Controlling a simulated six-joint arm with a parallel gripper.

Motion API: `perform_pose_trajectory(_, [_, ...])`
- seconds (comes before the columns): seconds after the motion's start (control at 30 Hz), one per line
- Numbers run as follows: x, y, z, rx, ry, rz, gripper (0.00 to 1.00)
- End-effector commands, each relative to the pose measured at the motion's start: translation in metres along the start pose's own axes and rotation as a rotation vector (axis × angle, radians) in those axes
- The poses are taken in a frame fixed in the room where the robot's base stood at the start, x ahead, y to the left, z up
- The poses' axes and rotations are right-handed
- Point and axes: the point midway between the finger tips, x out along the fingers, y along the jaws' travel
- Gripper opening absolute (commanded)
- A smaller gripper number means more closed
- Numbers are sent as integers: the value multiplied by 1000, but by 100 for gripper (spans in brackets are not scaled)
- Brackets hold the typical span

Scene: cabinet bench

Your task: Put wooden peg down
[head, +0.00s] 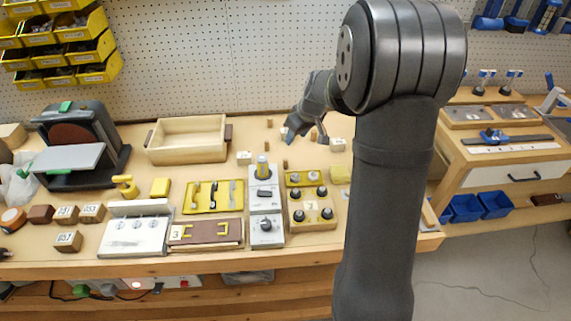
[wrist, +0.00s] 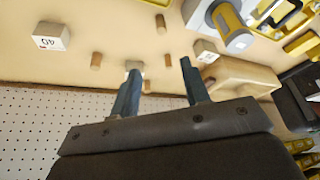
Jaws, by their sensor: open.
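Several small wooden pegs stand or lie on the bench; I cannot tell which one the task means. In the wrist view one peg (wrist: 168,60) shows between the fingertips of my gripper (wrist: 160,67), apparently beyond them. Another peg (wrist: 96,61) is to the left, and one more (wrist: 160,23) is farther up the picture. My gripper is open, with a clear gap between its two dark fingers and nothing clamped. In the head view my gripper (head: 287,134) is low over the back of the bench, near a peg (head: 313,135). My arm's wrist hides part of this area.
White numbered blocks (wrist: 51,37) stand near the pegs, one (head: 338,145) to the gripper's right. A wooden box (head: 187,138) stands to the left. A grey switch panel (head: 266,215) and a knob board (head: 311,212) are in front. The pegboard wall (head: 220,50) is behind.

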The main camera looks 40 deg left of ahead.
Motion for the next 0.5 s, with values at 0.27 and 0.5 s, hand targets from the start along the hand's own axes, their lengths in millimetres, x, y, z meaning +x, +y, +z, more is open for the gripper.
perform_pose_trajectory(0.27, [61, -1, 1, 2, -3, -4, 42])
perform_pose_trajectory(0.5, [94, -1, 1, 3, -1, -2, 42])
